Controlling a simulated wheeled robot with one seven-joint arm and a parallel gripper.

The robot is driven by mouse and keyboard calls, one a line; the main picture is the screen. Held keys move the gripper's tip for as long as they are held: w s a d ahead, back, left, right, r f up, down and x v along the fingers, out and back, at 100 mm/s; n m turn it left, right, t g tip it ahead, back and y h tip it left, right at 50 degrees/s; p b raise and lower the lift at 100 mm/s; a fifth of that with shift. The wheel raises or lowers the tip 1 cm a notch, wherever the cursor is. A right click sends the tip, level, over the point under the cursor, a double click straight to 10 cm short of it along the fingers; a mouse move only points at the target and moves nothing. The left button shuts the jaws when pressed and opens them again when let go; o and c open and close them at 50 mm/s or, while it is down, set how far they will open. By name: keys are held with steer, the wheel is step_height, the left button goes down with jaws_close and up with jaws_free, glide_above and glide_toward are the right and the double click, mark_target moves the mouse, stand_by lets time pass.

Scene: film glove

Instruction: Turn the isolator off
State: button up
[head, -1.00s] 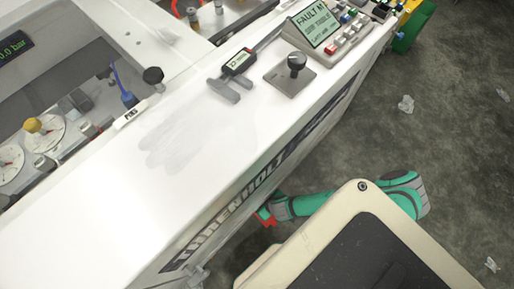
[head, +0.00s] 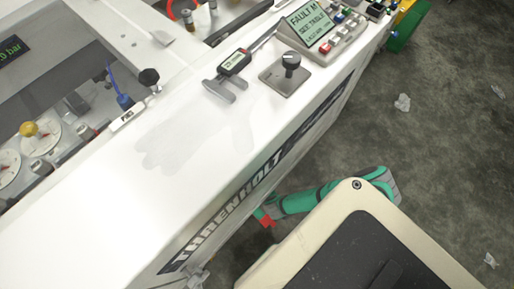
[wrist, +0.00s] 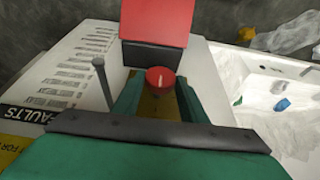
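A round red knob (wrist: 160,79) with a pale mark on its top shows in the wrist view, with yellow below it; it looks like the isolator. A red square flap (wrist: 158,22) on a dark block stands just beyond it. My gripper (wrist: 161,98) has green fingers, spread on either side of the knob. I cannot tell whether they touch it. In the head view my green arm reaches to the long white machine's lower side (head: 215,224); a small red part (head: 266,220) shows at its end. The knob is hidden in that view.
A thin dark rod (wrist: 101,82) stands left of my fingers, by a pale panel with printed lines (wrist: 75,68). A pale tray (wrist: 275,95) with scraps lies right.

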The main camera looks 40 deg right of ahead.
steer(key=shift+o, duration=0.2)
steer(key=shift+a+h, duration=0.15)
steer(key=shift+h, duration=0.15)
steer(key=shift+s+a+f+n+h, duration=0.1)
steer(key=shift+a+n+h, duration=0.05)
steer(key=shift+h, duration=0.4)
steer(key=shift+a+f+n+h, duration=0.1)
steer(key=shift+a+n+h, duration=0.05)
steer(key=shift+h, duration=0.4)
steer(key=h, duration=0.2)
steer(key=n+h, duration=0.1)
steer(key=a+t+h, duration=0.1)
steer(key=h, duration=0.1)
steer(key=shift+f+h, duration=0.25)
steer(key=shift+h, duration=0.05)
steer(key=h, duration=0.2)
steer(key=n+h, duration=0.1)
steer(key=shift+a+f+t+h, duration=0.15)
steer(key=shift+f+t+h, duration=0.2)
steer(key=shift+t+h, duration=0.05)
steer(key=shift+s+f+n+h, duration=0.1)
steer(key=shift+f+n+h, duration=0.05)
steer(key=shift+n+h, duration=0.2)
steer(key=shift+c, duration=0.2)
steer(key=shift+t+h, duration=0.25)
steer(key=shift+t, duration=0.05)
steer(key=shift+d+f+h, duration=0.2)
steer(key=shift+d+h, duration=0.05)
steer(key=shift+h, duration=0.25)
steer(key=shift+s, duration=0.2)
